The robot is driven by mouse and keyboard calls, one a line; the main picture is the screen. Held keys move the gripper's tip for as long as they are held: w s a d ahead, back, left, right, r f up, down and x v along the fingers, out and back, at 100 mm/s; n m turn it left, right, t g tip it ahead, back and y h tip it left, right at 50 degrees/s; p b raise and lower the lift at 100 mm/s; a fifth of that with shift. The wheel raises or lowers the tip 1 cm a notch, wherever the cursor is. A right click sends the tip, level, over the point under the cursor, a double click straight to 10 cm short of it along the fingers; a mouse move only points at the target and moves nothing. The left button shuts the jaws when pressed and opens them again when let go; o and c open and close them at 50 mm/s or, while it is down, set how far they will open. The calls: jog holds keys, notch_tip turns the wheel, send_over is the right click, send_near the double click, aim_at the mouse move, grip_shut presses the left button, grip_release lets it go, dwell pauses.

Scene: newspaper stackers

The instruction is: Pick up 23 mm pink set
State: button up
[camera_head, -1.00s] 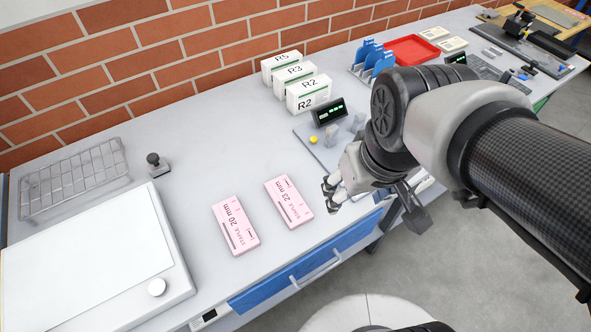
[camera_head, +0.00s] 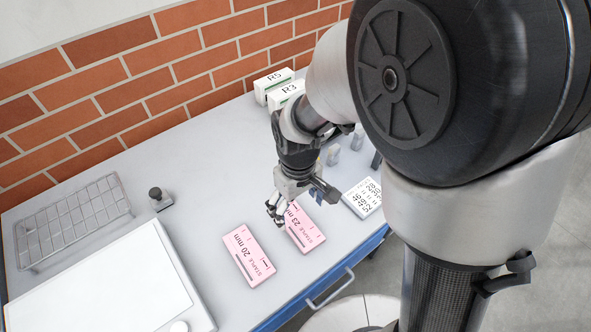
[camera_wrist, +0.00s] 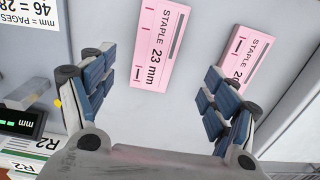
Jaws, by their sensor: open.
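The pink 23 mm staple set (camera_head: 304,232) lies flat on the grey worktop. In the head view my gripper (camera_head: 274,212) is above its far left end and hides part of it. In the wrist view the 23 mm set (camera_wrist: 159,45) lies ahead, between the lines of the two fingers. My gripper (camera_wrist: 158,100) is open and empty, its fingers wide apart. The similar pink 20 mm staple set (camera_head: 248,256) lies just left of the 23 mm set. In the wrist view the 20 mm set (camera_wrist: 243,62) is partly behind the right-hand finger.
A white card with numbers (camera_head: 363,197) lies right of the sets. A wire rack (camera_head: 72,222), a dark-knobbed stamp (camera_head: 158,198) and a white panel (camera_head: 110,285) are at left. The worktop between stamp and sets is clear.

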aim_at(298, 224)
notch_tip(298, 224, down, 4)
jog(key=shift+r+b, duration=0.1)
jog(key=shift+b, duration=0.4)
jog(key=shift+w+f+b, duration=0.2)
jog(key=shift+f+b, duration=0.45)
jog(key=shift+f, duration=0.7)
jog(key=shift+w+f+b, duration=0.2)
jog(key=shift+f+b, duration=0.45)
jog(key=shift+f, duration=0.7)
jog(key=shift+r, duration=0.1)
jog(key=c, duration=1.2)
